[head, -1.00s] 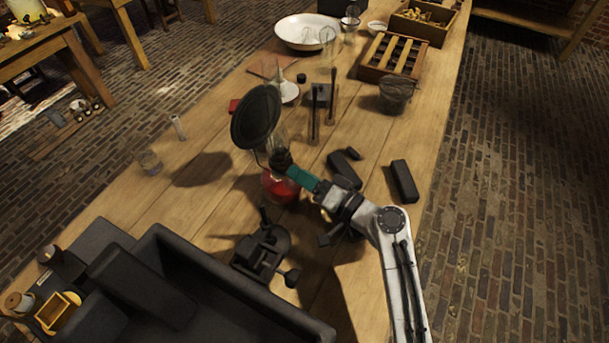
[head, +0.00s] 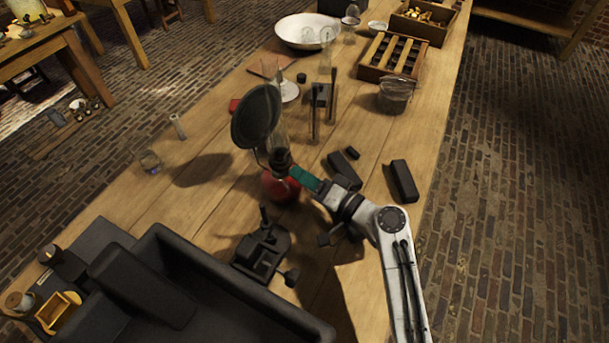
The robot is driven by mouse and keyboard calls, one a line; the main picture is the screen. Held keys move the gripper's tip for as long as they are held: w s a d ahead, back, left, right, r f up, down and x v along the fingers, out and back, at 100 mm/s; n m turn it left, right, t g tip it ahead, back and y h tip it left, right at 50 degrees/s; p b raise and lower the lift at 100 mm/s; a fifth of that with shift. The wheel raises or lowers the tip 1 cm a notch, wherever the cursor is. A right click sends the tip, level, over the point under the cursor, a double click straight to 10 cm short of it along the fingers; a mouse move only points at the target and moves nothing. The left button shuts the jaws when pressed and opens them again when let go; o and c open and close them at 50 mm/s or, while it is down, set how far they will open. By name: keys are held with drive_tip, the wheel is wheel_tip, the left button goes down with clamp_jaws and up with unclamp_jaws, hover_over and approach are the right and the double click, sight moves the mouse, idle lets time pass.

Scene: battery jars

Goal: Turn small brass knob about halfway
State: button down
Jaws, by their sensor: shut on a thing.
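An oil lamp with a red, rounded base (head: 281,186), a glass chimney (head: 279,135) and a dark round reflector disc (head: 257,117) stands upright on the wooden table. My gripper (head: 291,168) reaches in from the right at the lamp's dark burner collar (head: 280,158), just above the red base. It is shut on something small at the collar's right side. The small brass knob itself cannot be made out; the jaws and green part of the gripper hide that spot.
A black clamp-like stand (head: 262,250) is on the table in front of the lamp. Dark blocks (head: 404,180) lie to the right. A glass tumbler (head: 149,161) stands at left, and a slotted wooden box (head: 392,57) farther back. The table left of the lamp is mostly clear.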

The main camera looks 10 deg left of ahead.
drive_tip(key=shift+m+p, duration=3.4)
drive_tip(key=shift+m, duration=5.2)
drive_tip(key=shift+f, duration=0.1)
drive_tip(key=c, duration=1)
unclamp_jaws()
drive_tip(key=b+v, duration=0.1)
drive_tip(key=v, duration=1)
drive_tip(key=shift+w, duration=0.1)
